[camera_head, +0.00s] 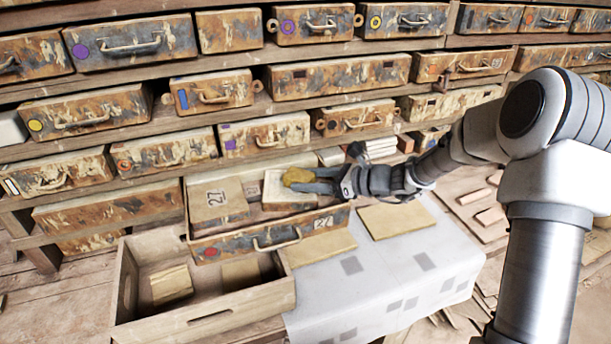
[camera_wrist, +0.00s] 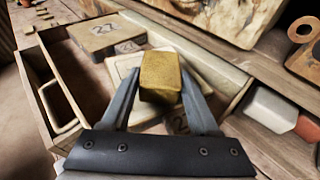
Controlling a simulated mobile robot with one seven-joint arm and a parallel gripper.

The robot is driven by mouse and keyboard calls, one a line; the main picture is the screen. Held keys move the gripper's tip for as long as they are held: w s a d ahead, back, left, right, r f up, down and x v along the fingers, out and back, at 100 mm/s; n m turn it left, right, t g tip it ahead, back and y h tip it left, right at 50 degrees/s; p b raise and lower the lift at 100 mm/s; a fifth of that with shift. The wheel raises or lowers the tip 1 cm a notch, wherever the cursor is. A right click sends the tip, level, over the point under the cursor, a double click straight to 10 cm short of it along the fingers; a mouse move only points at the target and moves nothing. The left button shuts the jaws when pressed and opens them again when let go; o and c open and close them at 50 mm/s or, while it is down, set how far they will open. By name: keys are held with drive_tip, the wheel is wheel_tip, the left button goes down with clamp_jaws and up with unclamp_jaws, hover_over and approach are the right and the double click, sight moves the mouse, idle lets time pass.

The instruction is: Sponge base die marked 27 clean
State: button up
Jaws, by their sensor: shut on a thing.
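My gripper (camera_head: 306,183) is shut on a mustard-yellow sponge (camera_head: 297,175). The wrist view shows the sponge (camera_wrist: 160,76) between both fingers. It is over a pale-rimmed die (camera_head: 274,188) in the open drawer (camera_head: 228,246); the die's rim also shows in the wrist view (camera_wrist: 123,66). I cannot tell whether the sponge touches the die; sponge and fingers hide part of its face. A flat brown block marked 27 (camera_head: 212,203) lies beside it, to the left in the drawer. It also shows in the wrist view (camera_wrist: 95,35).
A wooden crate (camera_head: 236,312) with pale tiles stands below the drawer. A pale cloth-covered surface (camera_head: 400,265) holds a flat tan board (camera_head: 397,220). Shelves of worn drawers (camera_head: 165,150) rise close behind. Loose bricks (camera_head: 474,196) lie at right.

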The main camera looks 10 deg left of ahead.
sight(314, 198)
idle(0.4)
drive_tip(key=shift+w+a, duration=0.3)
drive_tip(key=shift+w, duration=0.25)
drive_tip(key=shift+w+a, duration=0.3)
drive_tip(key=shift+w, duration=0.25)
drive_tip(key=shift+f, duration=0.1)
drive_tip(key=shift+s+d, duration=0.25)
drive_tip(key=shift+s, duration=0.25)
drive_tip(key=shift+s+d, duration=0.25)
drive_tip(key=shift+s, duration=0.2)
drive_tip(key=shift+s+d, duration=0.2)
drive_tip(key=shift+s, duration=0.3)
drive_tip(key=shift+s+d, duration=0.2)
drive_tip(key=shift+s, duration=0.25)
drive_tip(key=shift+s, duration=0.1)
drive_tip(key=shift+s+d+b, duration=0.3)
drive_tip(key=shift+s+d, duration=0.2)
drive_tip(key=shift+s, duration=0.3)
